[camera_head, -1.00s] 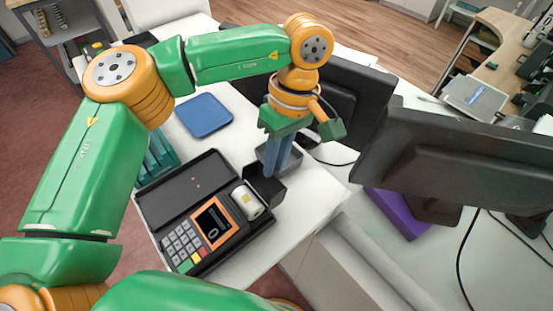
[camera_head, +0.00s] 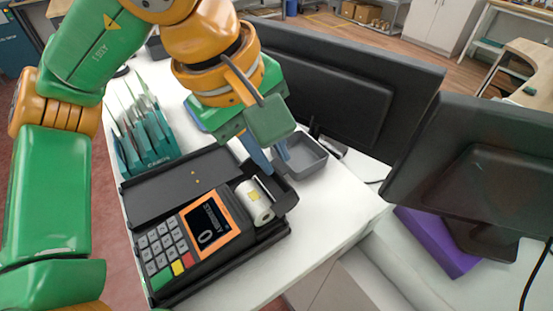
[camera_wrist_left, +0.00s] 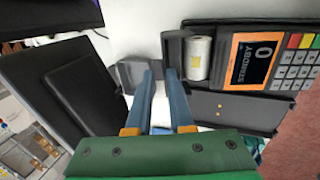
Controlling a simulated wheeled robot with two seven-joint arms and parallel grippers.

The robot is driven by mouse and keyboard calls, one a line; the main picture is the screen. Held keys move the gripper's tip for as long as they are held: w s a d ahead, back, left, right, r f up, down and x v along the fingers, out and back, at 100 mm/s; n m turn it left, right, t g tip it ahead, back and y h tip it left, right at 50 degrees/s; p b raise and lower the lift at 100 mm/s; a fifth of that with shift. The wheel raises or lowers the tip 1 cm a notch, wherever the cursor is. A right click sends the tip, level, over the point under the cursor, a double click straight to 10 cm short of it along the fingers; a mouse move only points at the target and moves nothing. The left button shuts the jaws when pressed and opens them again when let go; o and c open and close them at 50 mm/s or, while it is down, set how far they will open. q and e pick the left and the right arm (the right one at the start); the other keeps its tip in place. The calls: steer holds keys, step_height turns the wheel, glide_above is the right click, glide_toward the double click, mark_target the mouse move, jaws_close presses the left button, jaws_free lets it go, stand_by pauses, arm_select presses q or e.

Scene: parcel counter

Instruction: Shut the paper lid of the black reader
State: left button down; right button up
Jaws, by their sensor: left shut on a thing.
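The black reader (camera_head: 217,251) lies on the white counter, its screen reading STANDBY 0. Its white paper roll (camera_head: 254,203) is exposed in the open bay. The black paper lid (camera_head: 284,197) stands open beside the roll, on the side away from the keypad. My left gripper (camera_head: 270,162) reaches down to the lid, shut on its edge; the fingers partly hide the grip. In the left wrist view the fingertips (camera_wrist_left: 160,72) meet the lid (camera_wrist_left: 172,50), with the roll (camera_wrist_left: 198,58) just to the right. My right gripper is not in view.
A grey tray (camera_head: 308,163) stands close behind the lid and fingers. A teal file rack (camera_head: 145,145) is at the left. Dark monitors (camera_head: 330,100) stand behind and to the right. Bare white counter (camera_head: 330,210) lies right of the reader.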

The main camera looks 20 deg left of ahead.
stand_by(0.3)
arm_select(q)
steer(key=c, duration=0.8)
jaws_free()
steer(key=shift+s, duration=0.1)
steer(key=shift+c, duration=0.2)
steer(key=shift+r, duration=0.15)
